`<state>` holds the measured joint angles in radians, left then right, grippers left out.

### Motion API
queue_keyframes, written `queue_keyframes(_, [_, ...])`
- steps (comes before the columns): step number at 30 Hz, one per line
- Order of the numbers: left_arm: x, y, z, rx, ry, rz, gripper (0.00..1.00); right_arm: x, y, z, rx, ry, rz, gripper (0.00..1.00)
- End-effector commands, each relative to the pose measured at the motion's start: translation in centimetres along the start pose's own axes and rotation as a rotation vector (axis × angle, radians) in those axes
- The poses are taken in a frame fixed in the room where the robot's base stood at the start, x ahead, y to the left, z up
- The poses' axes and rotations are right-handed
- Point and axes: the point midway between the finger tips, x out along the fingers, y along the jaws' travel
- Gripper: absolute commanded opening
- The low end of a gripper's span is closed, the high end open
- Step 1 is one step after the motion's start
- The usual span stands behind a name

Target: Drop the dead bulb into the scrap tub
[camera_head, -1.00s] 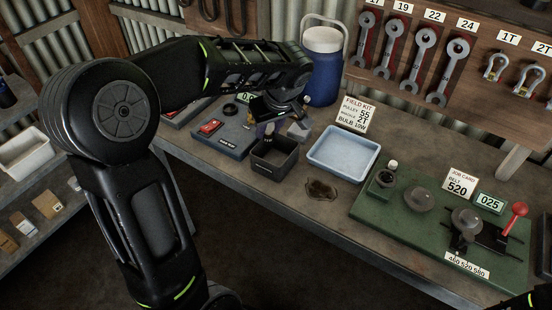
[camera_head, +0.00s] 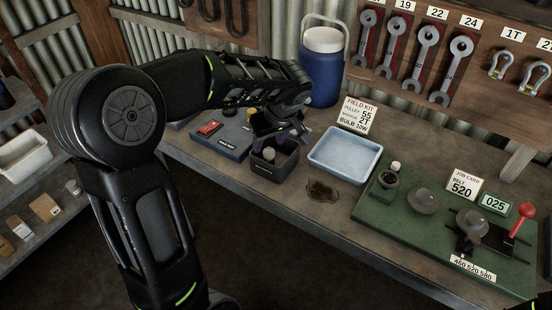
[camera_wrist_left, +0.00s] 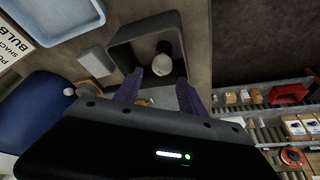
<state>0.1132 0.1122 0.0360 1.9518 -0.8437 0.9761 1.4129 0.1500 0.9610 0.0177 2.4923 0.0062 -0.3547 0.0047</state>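The scrap tub (camera_head: 274,170) is a small dark open box on the bench, left of the pale blue tray. My left gripper (camera_head: 270,143) is right over it, pointing down. In the left wrist view its two purple fingers (camera_wrist_left: 162,82) stand apart, with a gap between them. The bulb (camera_wrist_left: 161,66), a pale globe with a dark base, shows inside the tub's outline just past the fingertips, touching neither finger. A pale spot in the tub in the head view (camera_head: 268,153) looks like it. Whether it rests on the tub's floor is unclear. My right gripper is out of view.
A blue jug (camera_head: 321,75) stands behind. A green board (camera_head: 400,220) with fittings fills the right. A grey-blue case (camera_head: 228,141) lies left of the tub.

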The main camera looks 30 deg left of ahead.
Motion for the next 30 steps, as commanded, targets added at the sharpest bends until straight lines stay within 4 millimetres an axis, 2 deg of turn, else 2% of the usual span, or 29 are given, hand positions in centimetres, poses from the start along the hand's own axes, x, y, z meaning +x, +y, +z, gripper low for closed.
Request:
queue_keyframes(10, [-0.1,0.0,0.0,0.000,0.000,0.000,0.56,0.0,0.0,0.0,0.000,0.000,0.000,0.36])
queue_keyframes(14, [-0.7,0.0,0.0,-0.001,0.001,0.001,0.56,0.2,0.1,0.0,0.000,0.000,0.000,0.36])
queue_keyframes(24, [-5.9,0.1,0.0,-0.001,0.002,0.003,0.56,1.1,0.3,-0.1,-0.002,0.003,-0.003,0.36])
queue_keyframes(30, [-7.7,0.0,0.0,0.001,0.000,0.001,0.56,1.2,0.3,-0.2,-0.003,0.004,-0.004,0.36])
